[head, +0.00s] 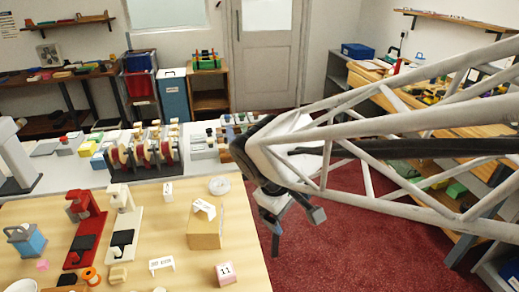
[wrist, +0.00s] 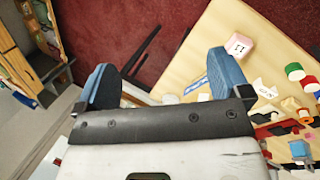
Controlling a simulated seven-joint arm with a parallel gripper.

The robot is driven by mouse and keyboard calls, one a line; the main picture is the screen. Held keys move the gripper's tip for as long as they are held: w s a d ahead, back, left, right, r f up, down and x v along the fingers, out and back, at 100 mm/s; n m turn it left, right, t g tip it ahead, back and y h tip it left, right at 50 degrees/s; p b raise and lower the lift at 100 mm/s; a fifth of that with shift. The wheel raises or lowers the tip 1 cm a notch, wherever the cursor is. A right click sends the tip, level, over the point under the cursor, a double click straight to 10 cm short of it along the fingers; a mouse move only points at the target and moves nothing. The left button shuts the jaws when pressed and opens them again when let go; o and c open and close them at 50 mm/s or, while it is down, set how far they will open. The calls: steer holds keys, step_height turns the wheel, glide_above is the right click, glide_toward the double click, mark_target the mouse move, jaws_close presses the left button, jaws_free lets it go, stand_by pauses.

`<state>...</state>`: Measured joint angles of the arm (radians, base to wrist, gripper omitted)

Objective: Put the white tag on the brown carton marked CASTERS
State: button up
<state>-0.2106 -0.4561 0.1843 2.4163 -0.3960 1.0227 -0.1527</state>
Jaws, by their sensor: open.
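A tan-brown carton (head: 205,235) stands on the wooden table near its right edge in the head view. I cannot read any marking on it. A small white folded tag (head: 204,209) appears to rest on the carton's top. Another white folded tag with dark print (head: 162,264) stands on the table, nearer the front. A white card also shows in the wrist view (wrist: 265,88). My gripper (head: 296,222) is open and empty, to the right of the carton, beyond the table edge and over the red floor. Its two blue fingers are wide apart in the wrist view (wrist: 165,78).
A pink block marked 11 (head: 225,273) stands in front of the carton. A clear round dish (head: 219,186) and a small white block (head: 168,191) lie behind it. Red (head: 85,228) and white (head: 122,225) stapler-like devices stand left. A shelf unit is at right.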

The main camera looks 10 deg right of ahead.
steer(key=s+d+r+m+t+y, duration=0.1)
steer(key=s+d+r+m+y, duration=0.1)
steer(key=s+m, duration=0.4)
steer(key=shift+s+r+m+t+y, duration=0.3)
steer(key=shift+s+r+m+y, duration=0.15)
steer(key=shift+r+y, duration=0.4)
